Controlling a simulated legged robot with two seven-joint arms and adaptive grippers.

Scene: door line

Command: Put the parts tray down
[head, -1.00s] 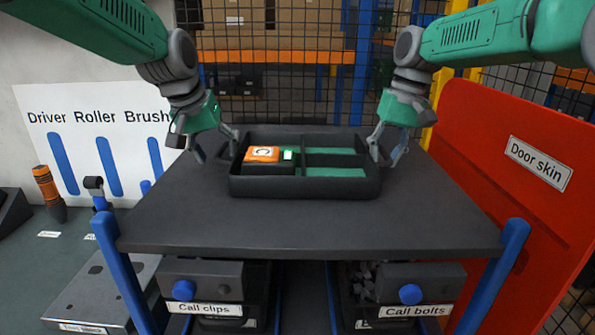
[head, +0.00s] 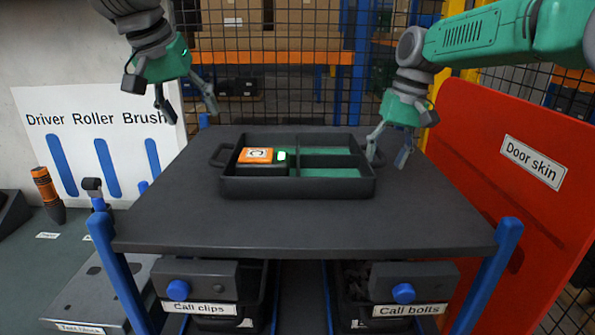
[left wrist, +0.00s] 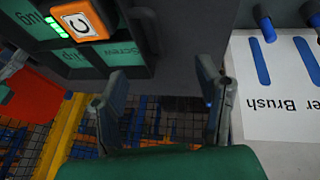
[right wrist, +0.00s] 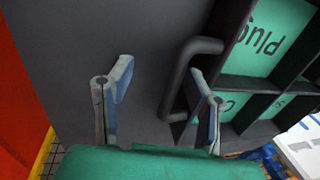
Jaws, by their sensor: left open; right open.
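The dark parts tray (head: 240,187) rests flat on the grey table top (head: 300,225), with green-lined compartments and a handle at each end. An orange and black device (head: 256,156) sits in its left part. My left gripper (head: 188,112) is open and empty, raised above and left of the tray, clear of its left handle. My right gripper (head: 388,160) is open at the tray's right end. In the right wrist view, the tray's handle (right wrist: 178,80) lies close to one finger of the open right gripper (right wrist: 160,95); I cannot tell if they touch.
Two bins, labelled Call clips (head: 200,290) and Call bolts (head: 410,290), sit beneath the table top. A red door skin panel (head: 520,180) stands close on the right. A tool board (head: 100,140) is at left. The front of the table top is clear.

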